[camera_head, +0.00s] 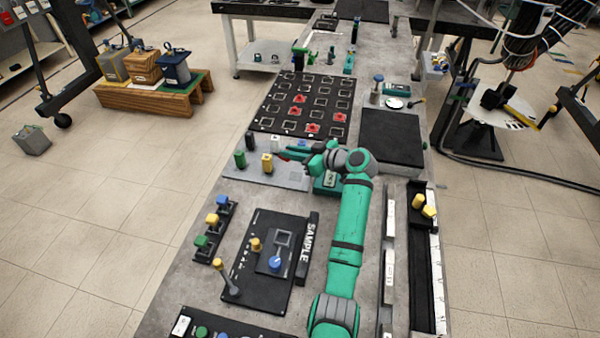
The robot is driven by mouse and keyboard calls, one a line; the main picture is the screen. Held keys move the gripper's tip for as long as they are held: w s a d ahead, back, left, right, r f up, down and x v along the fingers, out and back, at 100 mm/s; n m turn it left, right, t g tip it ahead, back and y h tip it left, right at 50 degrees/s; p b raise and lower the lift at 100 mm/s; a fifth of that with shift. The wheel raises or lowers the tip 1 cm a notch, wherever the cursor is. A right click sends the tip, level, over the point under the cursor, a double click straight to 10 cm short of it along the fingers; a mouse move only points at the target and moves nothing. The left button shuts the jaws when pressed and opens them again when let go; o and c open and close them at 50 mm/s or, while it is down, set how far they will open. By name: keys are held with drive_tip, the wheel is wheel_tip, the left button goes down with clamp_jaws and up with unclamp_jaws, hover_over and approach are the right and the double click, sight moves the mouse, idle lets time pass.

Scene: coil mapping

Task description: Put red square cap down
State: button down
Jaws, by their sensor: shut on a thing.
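More red caps lie on the board among rows of pale square outlines, such as one (299,98) in the upper middle and one (312,127) lower right.
A grey plate with a green post (240,158) and a yellow-topped post (267,162) stands just below the gripper. A black pad (392,138) lies right of the board. A black panel (262,262) with knobs and a lever stands nearer, beside the SAMPLE block (308,245).

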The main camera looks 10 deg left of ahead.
sight(300, 179)
drive_tip(key=d+f, duration=0.1)
drive_tip(key=f, duration=0.1)
drive_tip(key=s+d+f, duration=0.1)
drive_tip(key=shift+s+d+f, duration=0.15)
drive_tip(key=shift+d+f, duration=0.2)
drive_tip(key=shift+s+d+f, duration=0.1)
drive_tip(key=shift+d+f, duration=0.05)
drive_tip(key=shift+f, duration=1.6)
drive_tip(key=shift+f, duration=0.15)
drive_tip(key=c, duration=1.7)
unclamp_jaws()
drive_tip(key=shift+c, duration=0.2)
